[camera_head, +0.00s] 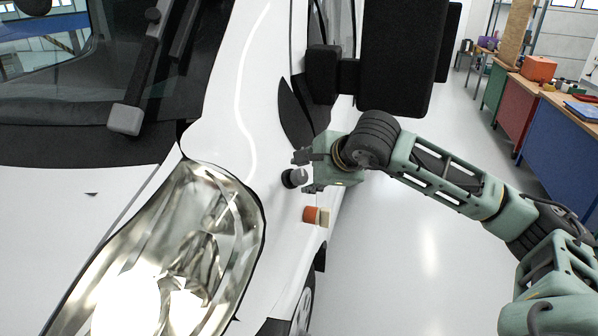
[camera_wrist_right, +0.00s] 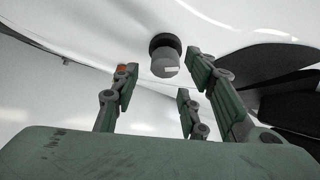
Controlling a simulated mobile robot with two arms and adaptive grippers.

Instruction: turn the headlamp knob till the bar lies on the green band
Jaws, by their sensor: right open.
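The headlamp knob (camera_head: 299,177) is a small grey cylinder on a black base, sticking out of the white bodywork beside the headlamp (camera_head: 190,245). In the right wrist view the knob (camera_wrist_right: 165,62) is ahead of the fingers, with a small pale mark, perhaps the bar, on its end. I cannot make out a green band in either view. My right gripper (camera_head: 307,173) is open, its fingertips close to the knob. In the right wrist view the gripper (camera_wrist_right: 162,82) has its fingers spread to either side, with the knob apart from them. My left gripper is not in view.
An orange and cream block (camera_head: 316,215) sits on the bodywork just below the knob. A black mirror (camera_head: 400,55) stands out above my right arm. Workbenches (camera_head: 550,125) with items line the far right. The grey floor (camera_head: 410,260) between is clear.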

